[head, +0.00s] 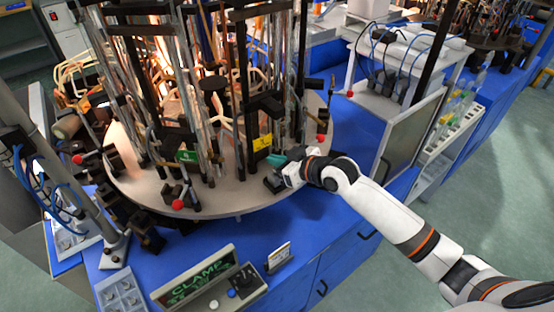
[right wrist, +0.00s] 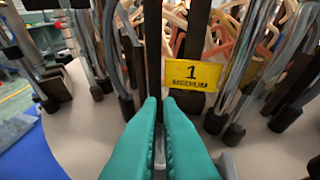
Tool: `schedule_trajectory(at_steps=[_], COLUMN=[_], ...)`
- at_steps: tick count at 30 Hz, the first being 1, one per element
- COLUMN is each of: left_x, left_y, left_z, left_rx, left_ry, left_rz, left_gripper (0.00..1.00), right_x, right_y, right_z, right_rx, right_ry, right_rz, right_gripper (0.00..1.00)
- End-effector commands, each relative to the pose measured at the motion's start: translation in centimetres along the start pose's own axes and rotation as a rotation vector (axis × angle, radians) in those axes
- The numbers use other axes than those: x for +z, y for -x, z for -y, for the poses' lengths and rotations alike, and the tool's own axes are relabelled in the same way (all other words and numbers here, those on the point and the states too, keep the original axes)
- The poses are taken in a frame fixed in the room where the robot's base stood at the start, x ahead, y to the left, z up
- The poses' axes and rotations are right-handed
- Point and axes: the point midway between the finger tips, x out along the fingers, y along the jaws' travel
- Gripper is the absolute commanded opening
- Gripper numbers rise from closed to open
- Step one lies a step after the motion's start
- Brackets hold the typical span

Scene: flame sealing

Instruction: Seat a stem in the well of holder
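My right gripper (head: 275,160) is at the front right of the round grey platform (head: 240,200), low beside a yellow label (head: 262,142). In the right wrist view its teal fingers (right wrist: 161,102) are close together, with a narrow gap between them. A pale grey strip shows in that gap, and I cannot tell whether it is a held stem or the background. A dark upright post (right wrist: 152,45) stands just beyond the fingertips. The yellow label (right wrist: 192,75) there reads "1 MEDIUM". I cannot make out the holder's well. My left gripper is not in view.
Several rods and tubes crowd the platform. A green label (head: 187,156) and a red-knobbed clamp (head: 178,203) stand left of my gripper. A "CLAMP" sign box (head: 205,280) and a small card (head: 279,257) stand on the blue bench (head: 320,215) in front.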

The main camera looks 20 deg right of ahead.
Motion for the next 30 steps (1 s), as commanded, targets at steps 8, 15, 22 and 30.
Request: schedule_trajectory(at_steps=[8,15,22,30], left_x=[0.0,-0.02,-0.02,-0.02], left_y=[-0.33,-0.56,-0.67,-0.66], left_z=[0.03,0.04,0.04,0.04], left_rx=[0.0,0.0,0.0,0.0], left_ry=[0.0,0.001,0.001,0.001], left_rz=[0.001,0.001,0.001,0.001], left_gripper=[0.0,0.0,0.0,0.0], right_x=[-0.51,-0.87,-1.05,-1.04], right_y=[-0.2,-0.34,-0.42,-0.41], right_z=[0.0,0.0,-0.01,0.0], right_rx=[0.0,0.0,0.0,0.0], right_ry=[0.0,0.0,0.0,0.0], right_rz=[-0.001,-0.001,-0.001,-0.001], right_gripper=[0.0,0.0,0.0,0.0])
